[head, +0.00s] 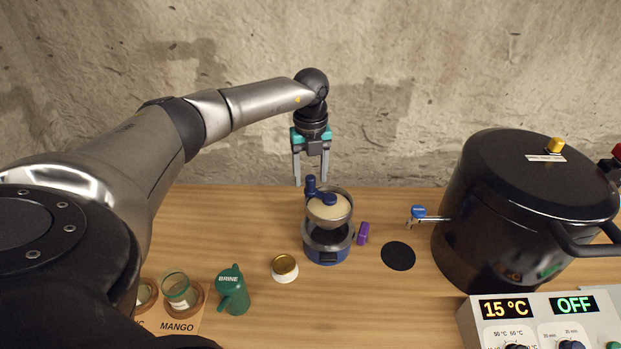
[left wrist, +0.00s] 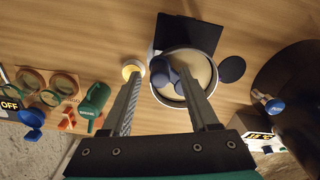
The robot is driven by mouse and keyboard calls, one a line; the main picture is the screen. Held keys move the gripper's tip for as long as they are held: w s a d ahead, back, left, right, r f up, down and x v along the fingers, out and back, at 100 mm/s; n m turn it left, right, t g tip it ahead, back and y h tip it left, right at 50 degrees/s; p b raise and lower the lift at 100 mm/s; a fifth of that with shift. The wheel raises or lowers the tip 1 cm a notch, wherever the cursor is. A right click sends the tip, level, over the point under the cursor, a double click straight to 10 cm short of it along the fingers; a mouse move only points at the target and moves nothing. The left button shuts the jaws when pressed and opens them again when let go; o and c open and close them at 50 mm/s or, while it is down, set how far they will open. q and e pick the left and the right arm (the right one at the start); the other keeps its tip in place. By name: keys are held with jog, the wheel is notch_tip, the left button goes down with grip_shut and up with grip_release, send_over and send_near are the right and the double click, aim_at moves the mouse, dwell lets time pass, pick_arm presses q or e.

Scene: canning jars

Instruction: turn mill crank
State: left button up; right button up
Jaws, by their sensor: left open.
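The mill (head: 328,240) stands on the wooden table, with a metal bowl-like top holding pale contents over a dark and blue base. Its blue crank (head: 324,197) lies across the top, with an upright blue knob at the left end. My left gripper (head: 310,179) points down just above the knob, its two fingers open and apart. In the left wrist view the crank (left wrist: 164,76) shows between the fingers of the left gripper (left wrist: 160,76). I cannot tell whether the fingers touch it. My right gripper is out of view.
A purple piece (head: 363,233), black disc (head: 398,256) and blue-handled tap (head: 419,212) lie right. A large black pot (head: 500,220) and control box (head: 540,330) fill the far right.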

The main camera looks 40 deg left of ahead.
pick_arm(q)
jog(key=shift+f, duration=0.7)
grip_shut()
